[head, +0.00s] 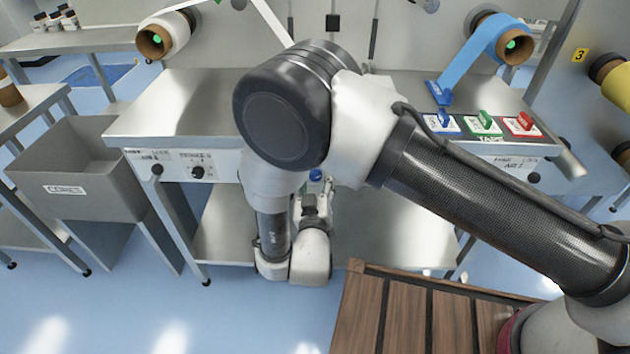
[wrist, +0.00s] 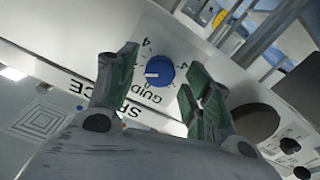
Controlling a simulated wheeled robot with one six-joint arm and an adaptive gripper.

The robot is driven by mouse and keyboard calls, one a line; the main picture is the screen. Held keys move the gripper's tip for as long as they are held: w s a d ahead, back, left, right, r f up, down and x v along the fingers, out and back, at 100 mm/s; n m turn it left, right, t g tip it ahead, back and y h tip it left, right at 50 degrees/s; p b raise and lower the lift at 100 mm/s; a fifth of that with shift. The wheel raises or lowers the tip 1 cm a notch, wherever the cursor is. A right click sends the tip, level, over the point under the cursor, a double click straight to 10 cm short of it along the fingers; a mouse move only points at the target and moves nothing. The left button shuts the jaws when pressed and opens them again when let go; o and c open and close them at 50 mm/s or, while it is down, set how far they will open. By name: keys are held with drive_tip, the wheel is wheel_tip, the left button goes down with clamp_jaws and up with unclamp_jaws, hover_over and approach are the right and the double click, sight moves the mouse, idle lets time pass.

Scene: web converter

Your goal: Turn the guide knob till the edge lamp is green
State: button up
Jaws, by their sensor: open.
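The guide knob (wrist: 160,71) is a round blue knob with a white pointer mark on a white panel lettered GUIDE, with a scale around it. In the wrist view its mark points left in the picture. In the head view the blue knob (head: 315,175) shows small beside my arm's end. My gripper (wrist: 157,70) is open, its two green-padded fingers on either side of the knob in the picture. I cannot tell whether they touch it or how far off it is. The gripper is largely hidden behind my arm in the head view. I cannot pick out the edge lamp.
A steel table (head: 190,105) carries the panel on its front, with a black knob (head: 198,172) farther left. A grey cores bin (head: 85,170) stands at left. Blue, green and red tape blocks (head: 483,121) lie at right. A blue web (head: 470,62) hangs from a roll.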

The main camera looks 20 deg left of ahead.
drive_tip(key=shift+w, duration=0.2)
drive_tip(key=c, duration=1)
drive_tip(key=shift+m, duration=2.7)
drive_tip(key=o, duration=1)
